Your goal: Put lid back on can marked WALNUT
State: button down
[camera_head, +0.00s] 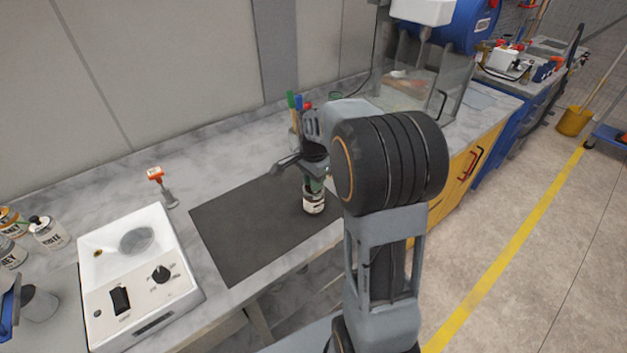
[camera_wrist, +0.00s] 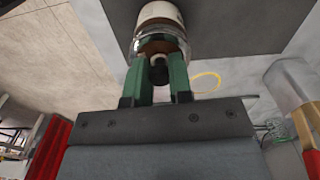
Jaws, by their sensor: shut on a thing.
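A small can (camera_head: 313,205) with a white label stands on the dark mat (camera_head: 240,232), directly below my gripper. Its lettering is too small to read. In the wrist view the can (camera_wrist: 158,12) shows its pale side, a silvery rim and a brown area inside that rim. My gripper (camera_head: 314,184) points down at the can's top. In the wrist view its green fingers (camera_wrist: 159,76) are shut on the black knob of the lid (camera_wrist: 158,74). The fingers hide much of the lid, and I cannot tell whether it is seated on the rim or just above it.
A white hotplate-like device (camera_head: 140,270) stands left of the mat. Several lidded cans (camera_head: 48,232) stand at the far left. A small orange-topped tool (camera_head: 160,186) stands behind the mat. Coloured handles (camera_head: 296,108) rise behind my gripper. The mat's left part is clear.

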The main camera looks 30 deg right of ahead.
dwell(0.4)
jog(key=shift+c, duration=2.4)
grip_release()
jog(key=shift+r, duration=0.1)
jog(key=shift+r+p, duration=2.8)
jog(key=shift+r, duration=0.6)
grip_shut()
jog(key=shift+f+b, duration=0.3)
jog(key=shift+f, duration=0.15)
